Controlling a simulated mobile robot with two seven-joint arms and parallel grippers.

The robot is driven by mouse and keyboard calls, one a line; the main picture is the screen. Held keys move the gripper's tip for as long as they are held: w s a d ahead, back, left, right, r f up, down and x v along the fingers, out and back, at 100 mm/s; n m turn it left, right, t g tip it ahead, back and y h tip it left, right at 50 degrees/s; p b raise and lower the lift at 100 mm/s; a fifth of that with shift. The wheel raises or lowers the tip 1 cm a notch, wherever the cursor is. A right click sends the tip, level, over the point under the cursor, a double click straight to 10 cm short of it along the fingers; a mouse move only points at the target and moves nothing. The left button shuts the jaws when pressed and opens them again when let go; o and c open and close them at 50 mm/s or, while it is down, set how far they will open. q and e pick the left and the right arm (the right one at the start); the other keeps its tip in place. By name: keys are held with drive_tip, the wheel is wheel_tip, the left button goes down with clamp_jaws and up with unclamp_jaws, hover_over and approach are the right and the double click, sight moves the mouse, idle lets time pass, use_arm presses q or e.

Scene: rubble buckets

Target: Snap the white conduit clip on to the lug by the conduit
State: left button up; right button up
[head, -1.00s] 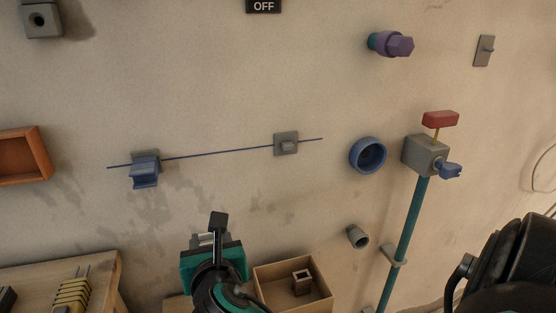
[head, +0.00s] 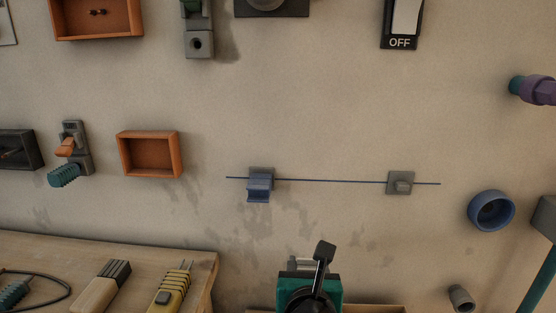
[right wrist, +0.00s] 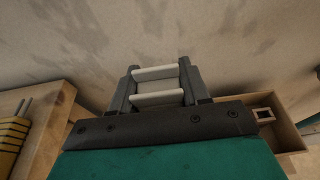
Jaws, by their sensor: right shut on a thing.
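The white conduit clip (right wrist: 158,98) is held between the two grey fingers of my right gripper (right wrist: 158,72) in the right wrist view; two white bars of it show. In the head view my right gripper (head: 301,264) is at the bottom middle, mostly hidden behind its teal wrist. A thin blue conduit (head: 330,182) runs almost level along the wall. A grey lug (head: 400,183) with a small raised block sits on it at the right. A blue clip (head: 259,187) sits at its left part, on a grey plate. My gripper is below the conduit, apart from both. My left gripper does not show.
A workbench (head: 190,251) with several tools stands at the lower left. A wooden box (right wrist: 287,138) is at the right in the wrist view. An orange wall box (head: 150,155), a blue ring (head: 491,210) and a grey stub (head: 461,298) are on the wall.

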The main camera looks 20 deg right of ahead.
drive_tip(key=shift+n+t+y, duration=0.4)
drive_tip(key=shift+n+y, duration=0.4)
wheel_tip(320, 180, up, 4)
drive_tip(key=p, duration=0.4)
drive_tip(key=shift+s+a+r, duration=0.15)
drive_tip(key=shift+r, duration=0.05)
drive_tip(key=r+n+y+p, duration=0.1)
drive_tip(key=r+p, duration=0.1)
drive_tip(key=s+a+r+n+y+p, duration=0.1)
drive_tip(key=r+p, duration=0.1)
drive_tip(key=r+n+y+p, duration=0.1)
drive_tip(key=r+y+p, duration=0.1)
drive_tip(key=p, duration=0.1)
drive_tip(key=shift+s+a+t, duration=0.3)
drive_tip(key=shift+s, duration=0.05)
use_arm(q)
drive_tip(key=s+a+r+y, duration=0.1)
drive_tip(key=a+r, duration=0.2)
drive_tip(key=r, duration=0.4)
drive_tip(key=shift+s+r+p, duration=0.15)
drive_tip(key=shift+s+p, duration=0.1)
drive_tip(key=shift+p, duration=0.05)
use_arm(e)
drive_tip(key=shift+s+a+r+n+y, duration=0.25)
drive_tip(key=shift+a+r+n+y, duration=0.05)
drive_tip(key=shift+r+n+y, duration=0.1)
drive_tip(key=shift+f, duration=0.1)
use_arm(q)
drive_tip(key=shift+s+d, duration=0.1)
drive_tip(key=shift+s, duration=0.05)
